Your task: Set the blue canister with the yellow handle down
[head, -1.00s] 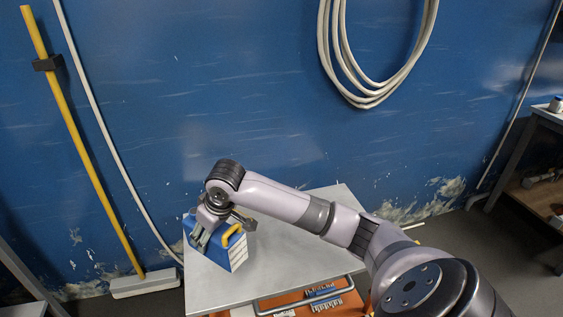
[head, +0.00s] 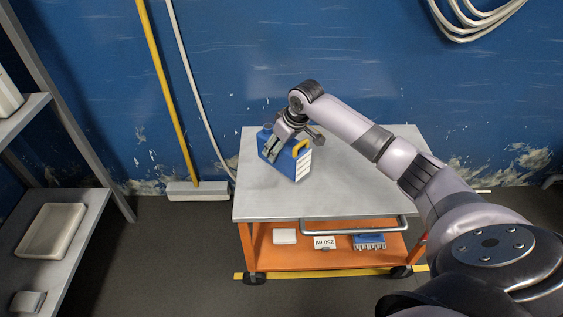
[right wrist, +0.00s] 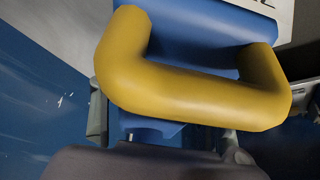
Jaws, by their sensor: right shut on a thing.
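The blue canister (head: 297,167) with the yellow handle (head: 301,147) is at the left part of the grey cart top (head: 360,195). My right gripper (head: 272,153) is shut on the canister from above and the left. In the right wrist view the yellow handle (right wrist: 195,95) fills the middle, with the canister's blue body (right wrist: 205,30) behind it. The gripper's fingers are partly hidden behind the handle. My left gripper is not in view.
The cart top is clear right of the canister and in front of it. The orange lower shelf (head: 290,257) holds a white box, a 250 ml box (head: 325,242) and a blue rack (head: 369,241). A shelf unit (head: 60,225) stands left.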

